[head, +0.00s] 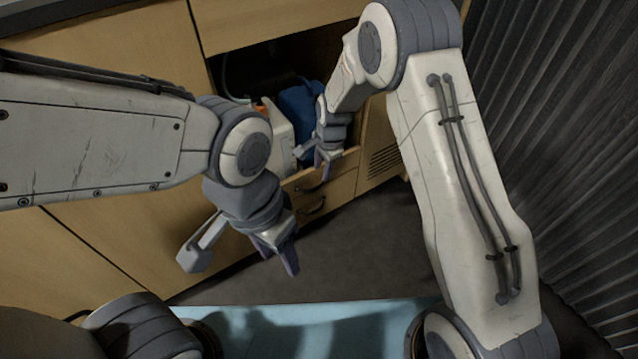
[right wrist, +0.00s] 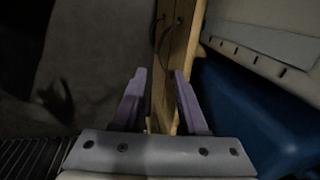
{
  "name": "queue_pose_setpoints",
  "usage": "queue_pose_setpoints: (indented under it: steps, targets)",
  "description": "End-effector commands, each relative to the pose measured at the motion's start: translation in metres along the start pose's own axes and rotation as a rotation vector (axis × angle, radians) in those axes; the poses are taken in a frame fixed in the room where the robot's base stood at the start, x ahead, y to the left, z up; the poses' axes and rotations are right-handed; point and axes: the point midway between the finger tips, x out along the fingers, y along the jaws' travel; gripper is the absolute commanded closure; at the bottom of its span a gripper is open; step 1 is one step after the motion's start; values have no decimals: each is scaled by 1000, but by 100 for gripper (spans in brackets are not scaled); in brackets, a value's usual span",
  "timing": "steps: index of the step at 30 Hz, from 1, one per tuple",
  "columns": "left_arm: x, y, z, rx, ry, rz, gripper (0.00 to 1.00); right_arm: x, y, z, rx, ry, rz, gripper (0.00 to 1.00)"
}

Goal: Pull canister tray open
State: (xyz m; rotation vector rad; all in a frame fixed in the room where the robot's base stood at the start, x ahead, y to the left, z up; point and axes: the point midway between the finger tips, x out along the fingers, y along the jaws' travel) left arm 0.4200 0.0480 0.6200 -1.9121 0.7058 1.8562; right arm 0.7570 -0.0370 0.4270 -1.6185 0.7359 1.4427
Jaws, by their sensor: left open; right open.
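The canister tray's wooden front (head: 341,186) shows in the lower part of an open cabinet bay, with a dark handle (head: 312,187) on it. A white canister (head: 279,138) and a blue canister (head: 298,105) stand behind this front. My right gripper (head: 324,168) is open at the top edge of the front. In the right wrist view the wooden front (right wrist: 172,75) shows between and beyond the open fingers (right wrist: 159,80), and the blue canister (right wrist: 255,115) is to the right. Contact cannot be told. My left gripper (head: 275,258) is open and empty, in front of the cabinet.
A second dark handle (head: 312,208) sits lower on the wood. Wooden cabinet panels (head: 110,235) extend to the left. A ribbed dark wall (head: 550,120) closes off the right side. The grey floor (head: 350,250) in front of the tray is clear.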

Motion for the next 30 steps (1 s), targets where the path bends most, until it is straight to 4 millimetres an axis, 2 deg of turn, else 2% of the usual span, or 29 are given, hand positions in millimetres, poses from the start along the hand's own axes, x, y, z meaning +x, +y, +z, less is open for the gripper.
queue_pose_setpoints:
  steps: [1,3,10,15,24,25,27,28,30]
  targets:
    - [10,-1,1,0,0,0,50,16,2,0,-1,-1,3,58]
    - [17,-1,1,0,0,0,50,30,2,1,-2,-1,2,58]
    - [34,-2,2,0,0,0,50,66,1,1,-3,-1,1,58]
    - [38,-3,2,0,0,0,50,77,1,1,-3,-1,1,58]
    - [38,-3,2,0,0,0,50,78,0,1,-4,-1,1,58]
    - [38,-3,2,0,0,0,50,78,0,1,-4,-1,1,65]
    - [38,-3,2,0,0,0,50,78,0,1,-4,-1,1,92]
    - [38,-3,2,0,0,0,50,78,0,1,-4,-1,1,100]
    - [38,-3,2,0,0,0,50,78,1,1,-4,-1,1,100]
